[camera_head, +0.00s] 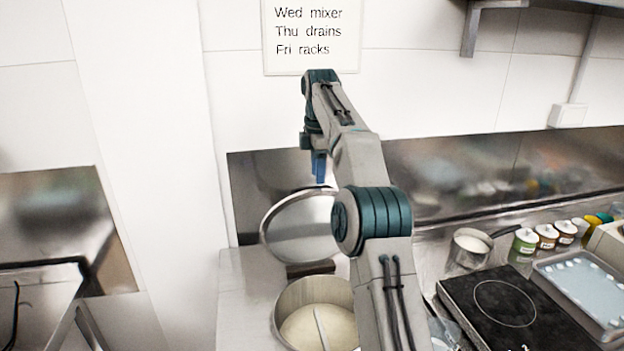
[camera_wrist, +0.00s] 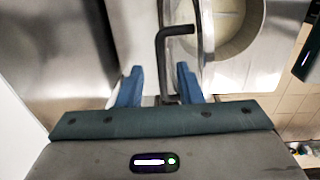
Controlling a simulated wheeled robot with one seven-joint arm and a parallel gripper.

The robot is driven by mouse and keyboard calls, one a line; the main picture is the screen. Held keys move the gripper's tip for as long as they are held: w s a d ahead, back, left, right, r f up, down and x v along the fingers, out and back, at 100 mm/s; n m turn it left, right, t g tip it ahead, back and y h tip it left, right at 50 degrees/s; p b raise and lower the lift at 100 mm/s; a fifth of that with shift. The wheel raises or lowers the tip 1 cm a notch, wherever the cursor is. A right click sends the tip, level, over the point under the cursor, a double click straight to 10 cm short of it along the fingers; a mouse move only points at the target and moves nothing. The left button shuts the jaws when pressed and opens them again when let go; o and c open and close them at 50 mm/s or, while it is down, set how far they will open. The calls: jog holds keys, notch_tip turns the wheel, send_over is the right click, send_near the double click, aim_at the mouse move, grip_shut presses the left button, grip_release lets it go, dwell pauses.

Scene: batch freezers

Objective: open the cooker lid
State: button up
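The cooker (camera_head: 283,297) is a round steel pot holding something pale, with a grey utensil standing in it. Its round lid (camera_head: 297,245) is raised, standing tilted up at the back of the pot, so the pot mouth is uncovered. My gripper (camera_head: 319,168) is above and behind the lid in the head view. In the wrist view my gripper (camera_wrist: 159,70) is open. Its blue fingers stand on either side of a dark bent handle (camera_wrist: 160,58), with gaps visible on both sides. The cooker (camera_wrist: 258,40) shows beyond it. My arm hides the pot's right side.
A black hotplate (camera_head: 505,305), a small steel pot (camera_head: 469,250), several jars (camera_head: 546,237) and a tray (camera_head: 585,290) stand on the counter to the right. A wall (camera_head: 165,150) is close on the left. A wall sign (camera_head: 311,36) hangs behind my arm.

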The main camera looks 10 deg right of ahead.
jog(key=s+d+r, duration=0.5)
jog(key=d+r, duration=0.1)
jog(key=d, duration=0.3)
jog(key=shift+s, duration=0.2)
jog(key=shift+r, duration=0.1)
jog(key=s+a+f+m+t+b, duration=0.1)
jog(key=s+a+f+m+b, duration=0.1)
jog(key=s+a+m, duration=0.35)
jog(key=s+a+f+m+b, duration=0.1)
jog(key=s+a+f+m, duration=0.15)
jog(key=s, duration=0.55)
jog(key=s+a+f+m+t+b, duration=0.1)
jog(key=s+f+m+t+b, duration=0.1)
jog(key=s+f+m, duration=0.8)
jog(key=s+f+b, duration=0.1)
jog(key=s+f, duration=0.7)
jog(key=s, duration=0.3)
jog(key=shift+s+a+f, duration=0.3)
jog(key=shift+a+f, duration=0.05)
jog(key=shift+f, duration=0.05)
